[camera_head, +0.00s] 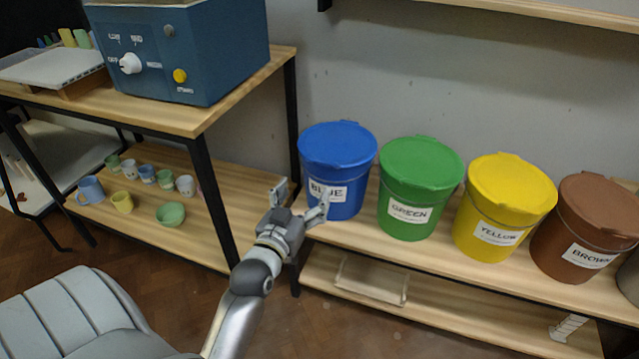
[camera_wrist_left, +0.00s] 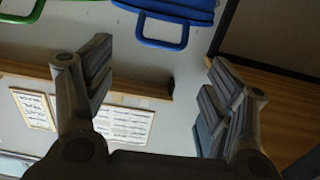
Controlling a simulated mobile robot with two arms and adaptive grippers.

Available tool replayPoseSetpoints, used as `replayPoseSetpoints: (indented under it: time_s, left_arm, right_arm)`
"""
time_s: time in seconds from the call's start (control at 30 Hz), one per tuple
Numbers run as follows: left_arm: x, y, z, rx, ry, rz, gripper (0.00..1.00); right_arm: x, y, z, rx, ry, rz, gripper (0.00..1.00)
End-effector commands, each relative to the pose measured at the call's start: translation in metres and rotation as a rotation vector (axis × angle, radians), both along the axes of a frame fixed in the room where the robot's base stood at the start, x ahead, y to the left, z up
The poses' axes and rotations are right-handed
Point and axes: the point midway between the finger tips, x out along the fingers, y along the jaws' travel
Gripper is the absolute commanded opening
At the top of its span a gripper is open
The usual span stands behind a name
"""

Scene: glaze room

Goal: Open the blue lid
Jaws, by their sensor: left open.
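The blue bucket (camera_head: 345,200) stands upright on the wooden shelf, with its blue lid (camera_head: 338,143) closed on top and a white label on its front. My left gripper (camera_head: 302,197) is open and empty at the bucket's front left, below the lid. One finger overlaps the label in the head view; I cannot tell if it touches. In the left wrist view, the blue lid's looped tab (camera_wrist_left: 163,33) shows at the top, beyond and between the open fingers of my left gripper (camera_wrist_left: 155,95). My right gripper is not in view.
Green (camera_head: 412,200), yellow (camera_head: 490,225) and brown (camera_head: 575,240) lidded buckets stand in a row to the right. A table (camera_head: 225,105) with a blue machine (camera_head: 190,50) is at the left, cups on its lower shelf. A wall shelf (camera_head: 560,12) hangs above.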

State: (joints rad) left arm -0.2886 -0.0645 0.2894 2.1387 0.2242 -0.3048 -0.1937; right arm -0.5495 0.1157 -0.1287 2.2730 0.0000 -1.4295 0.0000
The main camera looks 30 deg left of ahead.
Motion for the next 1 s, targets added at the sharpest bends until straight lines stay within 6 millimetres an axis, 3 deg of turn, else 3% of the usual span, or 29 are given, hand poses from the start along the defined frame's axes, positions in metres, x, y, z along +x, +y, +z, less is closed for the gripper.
replayPoseSetpoints:
  time_s: [0.27,0.73,1.0]
  left_arm:
    - [0.008,0.005,0.010,0.007,-0.028,0.007,0.77]
    - [0.077,0.022,0.009,0.006,-0.027,0.007,0.77]
    - [0.099,0.027,0.009,0.006,-0.026,0.007,0.77]
  right_arm:
    - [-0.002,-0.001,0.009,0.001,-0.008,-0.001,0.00]
    - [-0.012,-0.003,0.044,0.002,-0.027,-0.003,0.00]
    - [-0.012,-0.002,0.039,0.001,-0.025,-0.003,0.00]
